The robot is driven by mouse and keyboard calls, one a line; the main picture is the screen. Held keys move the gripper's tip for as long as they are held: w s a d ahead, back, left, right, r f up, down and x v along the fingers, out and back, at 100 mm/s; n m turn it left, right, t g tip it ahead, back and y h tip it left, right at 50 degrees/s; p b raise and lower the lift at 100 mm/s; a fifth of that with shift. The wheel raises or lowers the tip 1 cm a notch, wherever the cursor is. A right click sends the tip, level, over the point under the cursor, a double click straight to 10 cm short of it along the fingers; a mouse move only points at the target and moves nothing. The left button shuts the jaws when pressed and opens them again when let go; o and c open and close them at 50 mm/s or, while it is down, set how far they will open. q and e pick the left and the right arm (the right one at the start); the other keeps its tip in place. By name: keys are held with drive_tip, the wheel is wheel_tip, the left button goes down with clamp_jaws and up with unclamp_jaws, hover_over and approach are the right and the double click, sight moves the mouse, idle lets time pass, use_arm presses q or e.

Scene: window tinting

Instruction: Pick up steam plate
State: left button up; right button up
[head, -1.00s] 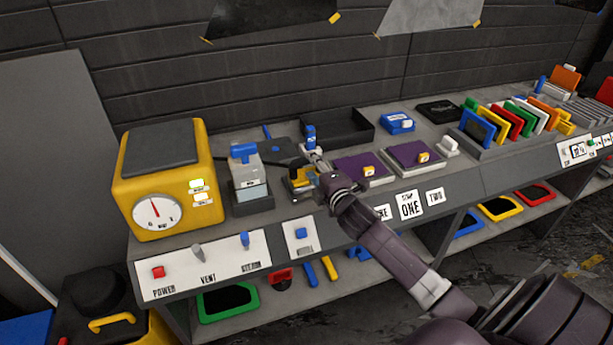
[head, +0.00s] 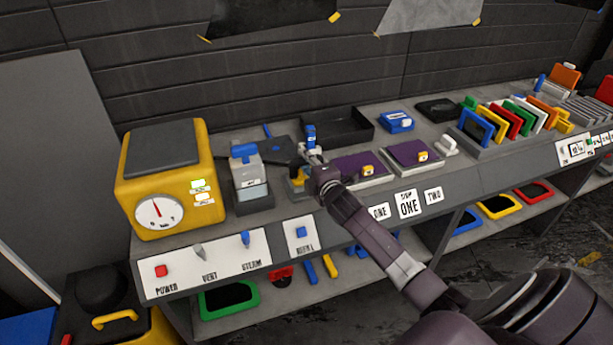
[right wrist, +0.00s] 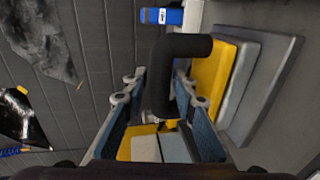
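The steam plate, a yellow and grey block with a thick black handle, lies on the bench in the head view (head: 297,178), partly hidden by my right gripper. In the right wrist view its yellow body (right wrist: 212,75) and black handle (right wrist: 178,50) show large. My right gripper (head: 308,155) is at the plate, and its blue-padded fingers (right wrist: 160,85) stand on both sides of the handle. The fingers look spread, with a small gap on the left; contact on the right is unclear. My left gripper is not in view.
A yellow gauge box (head: 165,180) and a grey-blue dispenser (head: 249,180) stand left. A blue bottle (head: 310,133) stands close behind my gripper. Purple pads (head: 358,167) lie right, and an empty black tray (head: 345,125) lies behind.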

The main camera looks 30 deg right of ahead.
clamp_jaws()
drive_tip(key=shift+r, duration=0.15)
